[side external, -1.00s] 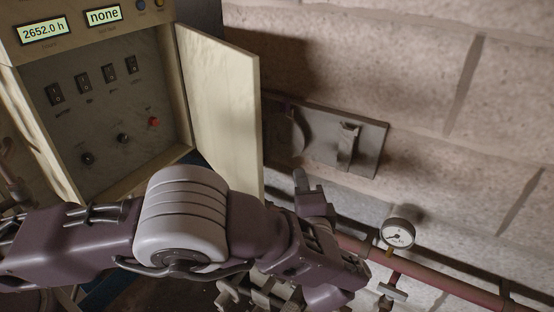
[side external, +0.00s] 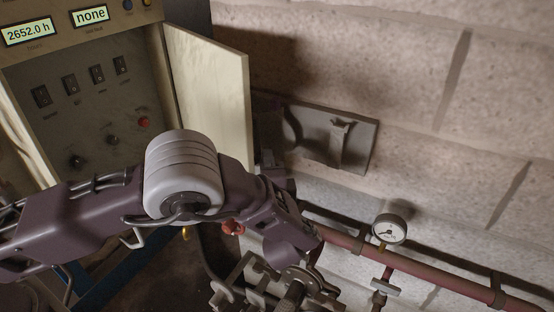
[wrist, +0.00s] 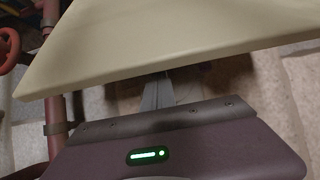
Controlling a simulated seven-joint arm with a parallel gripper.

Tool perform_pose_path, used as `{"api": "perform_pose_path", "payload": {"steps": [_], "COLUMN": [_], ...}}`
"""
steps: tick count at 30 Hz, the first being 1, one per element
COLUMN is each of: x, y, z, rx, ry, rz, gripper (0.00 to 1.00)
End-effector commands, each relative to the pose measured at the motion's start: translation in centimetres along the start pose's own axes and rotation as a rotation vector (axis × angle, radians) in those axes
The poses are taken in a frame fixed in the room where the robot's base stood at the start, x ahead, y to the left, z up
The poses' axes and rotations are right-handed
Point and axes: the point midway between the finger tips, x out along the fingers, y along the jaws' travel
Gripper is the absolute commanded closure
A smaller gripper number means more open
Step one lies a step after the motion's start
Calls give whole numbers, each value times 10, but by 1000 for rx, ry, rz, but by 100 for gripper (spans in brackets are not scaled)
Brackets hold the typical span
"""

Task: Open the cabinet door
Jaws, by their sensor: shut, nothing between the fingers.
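The cream cabinet door (side external: 208,90) stands swung wide open on the right side of the cabinet (side external: 92,95) in the side external view. The control panel inside is exposed. In the wrist view the door (wrist: 150,40) fills the top as a pale slab, its edge crossing the picture. My gripper (wrist: 157,92) is shut and empty, its fingers reaching up to the door's edge, with their tips partly hidden there. I cannot tell whether they touch it. In the side external view my gripper (side external: 268,163) is low beside the door's outer edge, mostly dark and hard to make out.
A metal plate (side external: 358,147) is on the stone wall to the right of the door. A red pipe (side external: 430,265) with a pressure gauge (side external: 389,228) runs along the wall at lower right. Pipe fittings and a red knob (side external: 233,228) are below my arm.

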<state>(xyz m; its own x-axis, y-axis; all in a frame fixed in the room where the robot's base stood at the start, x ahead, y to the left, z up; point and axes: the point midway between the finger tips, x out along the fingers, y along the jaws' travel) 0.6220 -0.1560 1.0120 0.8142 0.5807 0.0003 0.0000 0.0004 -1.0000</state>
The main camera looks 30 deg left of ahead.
Motion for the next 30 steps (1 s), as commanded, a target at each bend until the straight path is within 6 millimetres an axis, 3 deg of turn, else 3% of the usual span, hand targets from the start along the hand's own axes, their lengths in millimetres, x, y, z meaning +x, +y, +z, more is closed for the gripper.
{"api": "perform_pose_path", "payload": {"steps": [8,15,23,26,30], "x": [-1,-15,-15,-14,-7], "y": [0,0,0,0,0], "z": [1,19,19,15,-12], "rx": [0,0,-1,-2,-6], "ry": [0,1,0,0,0], "rz": [0,0,0,-1,0], "gripper": [100,100,100,100,100]}}
